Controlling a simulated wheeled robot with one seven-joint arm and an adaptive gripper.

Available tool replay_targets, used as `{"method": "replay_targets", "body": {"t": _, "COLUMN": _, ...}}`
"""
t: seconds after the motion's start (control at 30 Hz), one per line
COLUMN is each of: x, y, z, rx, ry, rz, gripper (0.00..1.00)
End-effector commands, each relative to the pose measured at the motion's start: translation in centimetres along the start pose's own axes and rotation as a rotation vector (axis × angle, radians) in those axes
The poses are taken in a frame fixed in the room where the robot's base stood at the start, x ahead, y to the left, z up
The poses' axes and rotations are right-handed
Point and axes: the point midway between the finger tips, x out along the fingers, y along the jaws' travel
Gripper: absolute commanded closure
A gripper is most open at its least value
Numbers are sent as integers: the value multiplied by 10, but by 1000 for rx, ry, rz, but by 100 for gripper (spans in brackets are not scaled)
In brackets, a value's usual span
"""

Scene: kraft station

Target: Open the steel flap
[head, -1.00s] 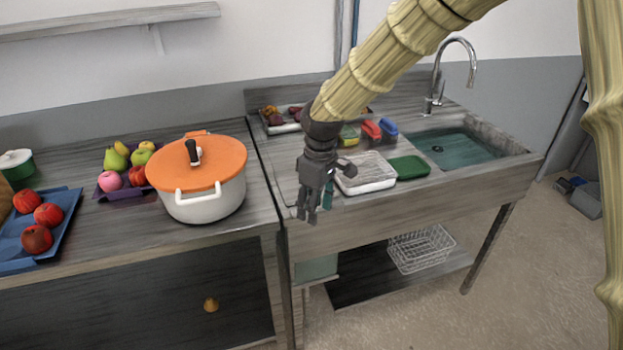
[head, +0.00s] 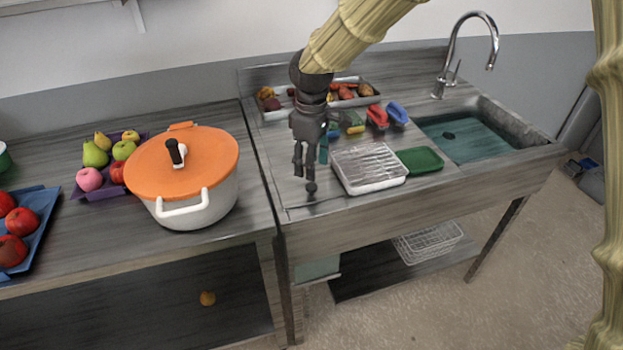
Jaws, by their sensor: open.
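A flat panel (head: 284,178), which looks like the steel flap, lies flush in the left part of the sink counter, with a thin dark line along its front edge. It looks shut. My gripper (head: 304,182) is open and empty, pointing down over this panel near the counter's front edge. The gripper and wrist hide part of the panel. I cannot tell whether the fingertips touch it.
A clear-lidded white tray (head: 367,168) and a green tray (head: 420,160) stand right of the gripper. A food tray (head: 273,115) and several coloured containers are behind. The sink (head: 470,140) is at right. An orange-lidded white pot (head: 205,205) stands on the left table.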

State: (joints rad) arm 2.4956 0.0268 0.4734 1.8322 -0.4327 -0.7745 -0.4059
Motion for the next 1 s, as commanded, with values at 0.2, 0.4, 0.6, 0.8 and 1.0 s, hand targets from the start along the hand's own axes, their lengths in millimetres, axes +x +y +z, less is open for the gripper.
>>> {"method": "replay_targets", "body": {"t": 0.2, "x": 35, "y": -1, "z": 0, "rx": -2, "ry": -2, "rz": -2, "gripper": 50}}
{"method": "replay_targets", "body": {"t": 0.4, "x": 57, "y": 0, "z": 1, "rx": 0, "ry": -1, "rz": -1, "gripper": 50}}
{"method": "replay_targets", "body": {"t": 0.6, "x": 65, "y": -1, "z": 0, "rx": 0, "ry": -1, "rz": 0, "gripper": 50}}
{"method": "replay_targets", "body": {"t": 0.8, "x": 66, "y": 0, "z": 0, "rx": -1, "ry": 0, "rz": 0, "gripper": 50}}
{"method": "replay_targets", "body": {"t": 1.0, "x": 66, "y": 0, "z": 0, "rx": -1, "ry": 0, "rz": 0, "gripper": 78}}
